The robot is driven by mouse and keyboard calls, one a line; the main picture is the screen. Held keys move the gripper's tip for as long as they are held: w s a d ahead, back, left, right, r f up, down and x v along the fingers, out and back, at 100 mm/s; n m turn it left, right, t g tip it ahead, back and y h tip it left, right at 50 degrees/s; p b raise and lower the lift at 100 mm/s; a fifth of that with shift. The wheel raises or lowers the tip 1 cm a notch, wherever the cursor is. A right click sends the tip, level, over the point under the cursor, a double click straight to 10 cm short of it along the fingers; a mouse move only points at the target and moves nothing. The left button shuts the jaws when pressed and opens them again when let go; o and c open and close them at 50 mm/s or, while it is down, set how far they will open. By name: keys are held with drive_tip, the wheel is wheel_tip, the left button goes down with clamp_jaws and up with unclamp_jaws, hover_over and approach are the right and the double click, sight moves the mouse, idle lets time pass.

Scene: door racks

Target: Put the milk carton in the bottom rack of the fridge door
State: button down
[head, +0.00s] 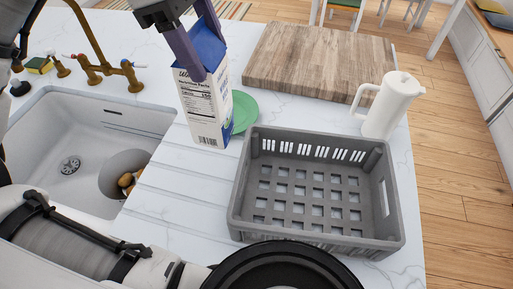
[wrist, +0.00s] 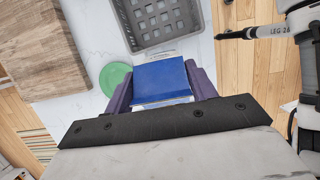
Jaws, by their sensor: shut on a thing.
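The milk carton (head: 207,108) is white with a blue top and printed side panels. In the head view it is upright with a slight tilt, over the counter between the sink and the grey crate. My gripper (head: 199,65) is shut on its upper part, one purple finger showing on the near side. The wrist view shows the carton's blue top (wrist: 160,82) between both purple fingers (wrist: 160,92). I cannot tell whether the carton's base touches the counter. No fridge or door rack is in view.
An empty grey crate (head: 238,208) stands on the white counter, with a white jug (head: 388,105) behind it to the right. A green plate (head: 244,110) is partly behind the carton. A wooden board (head: 318,60) lies at the back. The sink (head: 60,125) is left.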

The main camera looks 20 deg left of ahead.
sight(219, 139)
wheel_tip(219, 139, down, 19)
drive_tip(key=b, duration=0.9)
drive_tip(key=shift+b, duration=0.3)
drive_tip(key=shift+f, duration=0.15)
drive_tip(key=shift+c, duration=2.4)
unclamp_jaws()
drive_tip(key=shift+s, duration=0.1)
